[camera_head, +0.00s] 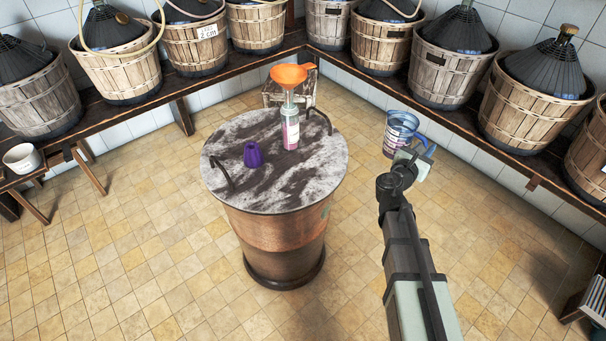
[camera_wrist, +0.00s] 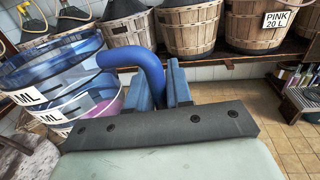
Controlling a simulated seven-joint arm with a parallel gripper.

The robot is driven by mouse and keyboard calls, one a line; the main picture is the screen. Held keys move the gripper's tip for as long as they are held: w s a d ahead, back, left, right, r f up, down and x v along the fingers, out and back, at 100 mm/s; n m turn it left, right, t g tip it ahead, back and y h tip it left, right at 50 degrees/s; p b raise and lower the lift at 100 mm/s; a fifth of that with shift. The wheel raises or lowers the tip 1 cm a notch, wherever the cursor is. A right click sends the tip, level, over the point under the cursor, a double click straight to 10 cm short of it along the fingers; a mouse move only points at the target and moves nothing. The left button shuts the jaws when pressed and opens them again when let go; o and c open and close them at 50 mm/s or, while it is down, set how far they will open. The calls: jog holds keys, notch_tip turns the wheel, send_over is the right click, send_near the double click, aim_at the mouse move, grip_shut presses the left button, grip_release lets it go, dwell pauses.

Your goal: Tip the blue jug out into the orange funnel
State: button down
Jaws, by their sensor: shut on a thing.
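The blue jug (camera_head: 398,133) is see-through, with a white label, and looks roughly upright in the air to the right of the barrel. Its blue handle (camera_wrist: 138,60) is between my gripper's fingers in the wrist view. My gripper (camera_head: 421,156) is shut on this handle. The wrist view also shows the jug (camera_wrist: 65,85) at the left, with pink liquid low inside. The orange funnel (camera_head: 289,75) sits in the neck of a clear bottle (camera_head: 291,130) with a pink label. This bottle stands upright on the barrel top, left of the jug and apart from it.
The barrel's round, marbled top (camera_head: 235,195) also bears a purple fluted object (camera_head: 253,154) and dark curved handles at its edges. Wooden baskets with demijohns (camera_head: 445,65) line the wall shelves. The space between jug and funnel looks clear.

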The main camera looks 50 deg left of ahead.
jog(key=s+a, duration=1.8)
jog(key=s, duration=0.4)
jog(key=shift+s+r+n+y, duration=0.15)
jog(key=shift+r+n+y, duration=0.15)
jog(key=shift+r+y, duration=0.1)
jog(key=shift+f, duration=4.85)
jog(key=shift+f, duration=0.1)
jog(key=c, duration=1)
grip_release()
jog(key=shift+f, duration=0.1)
jog(key=s+d, duration=0.1)
jog(key=s, duration=0.3)
jog(key=s+d, duration=0.1)
jog(key=s, duration=0.8)
jog(key=shift+s+d, duration=0.25)
jog(key=shift+d, duration=0.15)
